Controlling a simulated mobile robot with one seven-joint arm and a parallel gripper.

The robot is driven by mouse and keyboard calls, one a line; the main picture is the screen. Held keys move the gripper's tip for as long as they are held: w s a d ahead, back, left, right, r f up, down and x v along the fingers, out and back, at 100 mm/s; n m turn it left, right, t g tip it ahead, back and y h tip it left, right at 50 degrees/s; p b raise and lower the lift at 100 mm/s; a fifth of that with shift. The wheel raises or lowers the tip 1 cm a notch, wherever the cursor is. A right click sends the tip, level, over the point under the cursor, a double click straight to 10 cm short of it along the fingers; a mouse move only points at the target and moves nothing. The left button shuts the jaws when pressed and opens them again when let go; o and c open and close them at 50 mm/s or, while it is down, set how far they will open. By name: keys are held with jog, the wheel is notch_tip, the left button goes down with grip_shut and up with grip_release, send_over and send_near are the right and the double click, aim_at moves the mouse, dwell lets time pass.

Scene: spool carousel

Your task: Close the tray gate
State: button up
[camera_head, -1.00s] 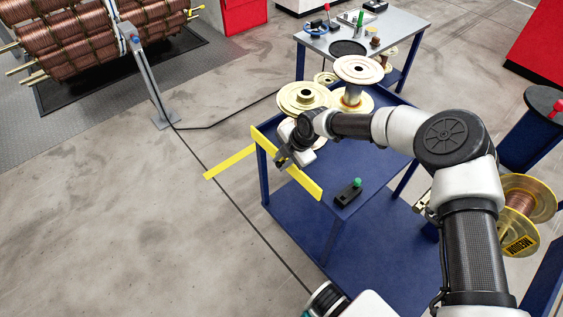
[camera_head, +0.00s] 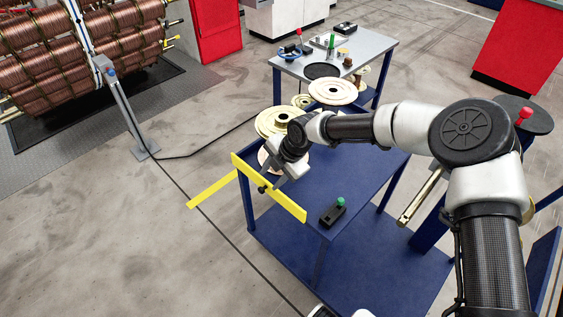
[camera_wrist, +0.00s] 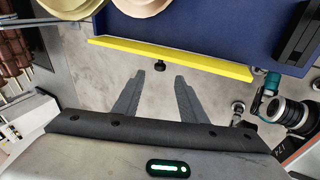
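The tray gate is a long yellow bar (camera_head: 290,205) along the left edge of the blue tray table (camera_head: 365,180). It also spans the upper part of the wrist view (camera_wrist: 205,61), with a small black knob (camera_wrist: 160,66) below its middle. My gripper (camera_head: 266,188) is at the gate's middle in the head view, partly hiding it. In the wrist view my gripper (camera_wrist: 159,80) is open, its two fingers apart on either side of the knob, with nothing held. I cannot tell whether the fingers touch the gate.
A second yellow strip (camera_head: 208,191) extends left from the gate; I cannot tell what it is. Yellowish spools (camera_head: 275,122) stand at the table's far end. A black box with a green button (camera_head: 333,212) is on its near edge.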

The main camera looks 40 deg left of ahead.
jog(key=v, duration=0.9)
jog(key=shift+d+r, duration=0.15)
jog(key=shift+r, duration=0.15)
jog(key=w+d+r+m+t+h+p, duration=0.1)
jog(key=w+d+r+m+t, duration=0.15)
jog(key=d+r+m, duration=0.55)
jog(key=w+d+r+m+t+h+p, duration=0.15)
jog(key=w+d+r, duration=0.35)
jog(key=d, duration=0.8)
jog(key=w+d+r+m+t+h+p, duration=0.1)
jog(key=w+d+r+m+h+p, duration=0.1)
jog(key=d+r+m, duration=0.6)
jog(key=s+d+r+m+h+p, duration=0.1)
jog(key=s+d+r+m, duration=0.25)
jog(key=d, duration=0.55)
jog(key=s+d+r+m+p, duration=0.1)
jog(key=s+d+r+m, duration=0.15)
jog(key=d+r, duration=0.4)
jog(key=s+d+r+m+t+y+p, duration=0.1)
jog(key=s+d+r+m, duration=0.2)
jog(key=s+d+m, duration=0.6)
jog(key=d+m, duration=0.1)
jog(key=m, duration=0.2)
jog(key=shift+t, duration=0.4)
